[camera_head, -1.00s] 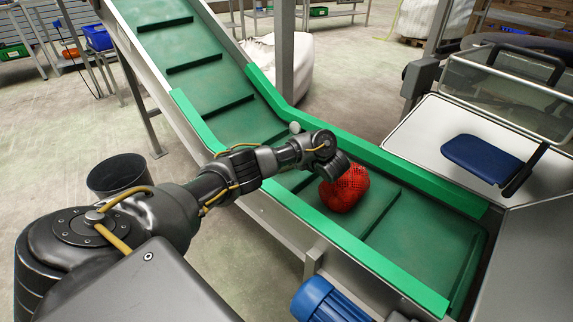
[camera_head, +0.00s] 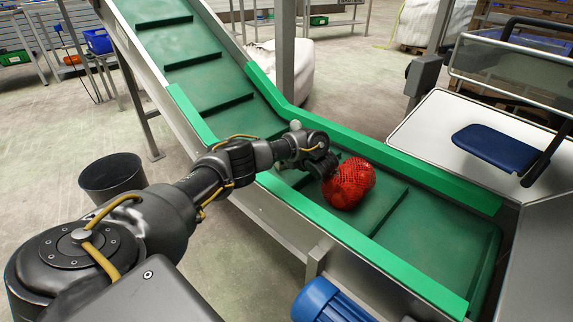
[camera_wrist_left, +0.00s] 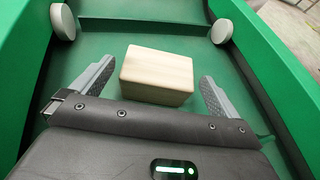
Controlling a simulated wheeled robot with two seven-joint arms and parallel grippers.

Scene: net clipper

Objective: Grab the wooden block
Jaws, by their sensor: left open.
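A pale wooden block (camera_wrist_left: 157,75) lies on the green conveyor belt in the left wrist view. My left gripper (camera_wrist_left: 153,82) is open, with one grey finger on each side of the block. A gap shows between the block and the right finger; the left finger is close to its left side. In the head view my left gripper (camera_head: 325,168) is low over the belt, and the block is hidden there. My right gripper is not in view.
A red net bag (camera_head: 349,184) lies on the belt just right of my left gripper. Green side walls (camera_head: 372,146) border the conveyor belt (camera_head: 425,238). A blue motor (camera_head: 328,301) sits at the front. A black bin (camera_head: 111,177) stands on the floor at left.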

